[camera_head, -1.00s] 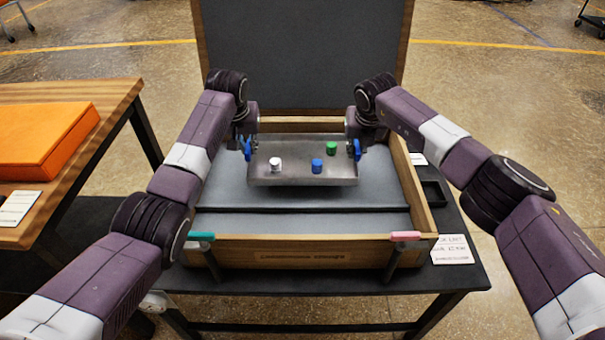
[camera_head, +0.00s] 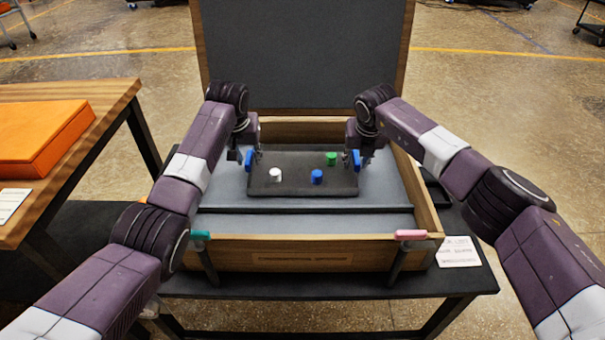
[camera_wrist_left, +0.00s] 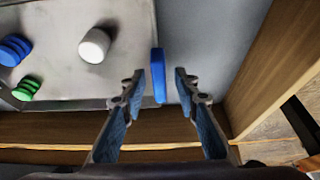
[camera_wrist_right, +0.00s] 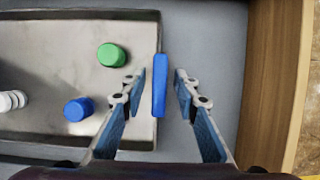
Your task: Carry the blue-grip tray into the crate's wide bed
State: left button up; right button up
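The metal tray (camera_head: 300,185) lies in the wide bed of the wooden crate (camera_head: 300,258), appearing to rest flat on its grey lining. A white, a blue and a green piece stand on it. My left gripper (camera_head: 250,158) is around the tray's left blue grip; in the left wrist view its fingers are apart with gaps beside the grip (camera_wrist_left: 158,77). My right gripper (camera_head: 357,158) is around the right blue grip; in the right wrist view its fingers are also apart, with gaps beside the grip (camera_wrist_right: 160,85).
The crate's lid (camera_head: 300,55) stands upright behind. A divider (camera_head: 300,210) separates the wide bed from a narrow front bed. Teal (camera_head: 200,235) and pink (camera_head: 410,235) handles are at the front wall. An orange case (camera_head: 40,138) lies on the wooden table at left.

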pick_arm(q)
jog(key=v, duration=1.2)
pick_arm(e)
jog(key=v, duration=1.2)
jog(key=shift+r, duration=0.1)
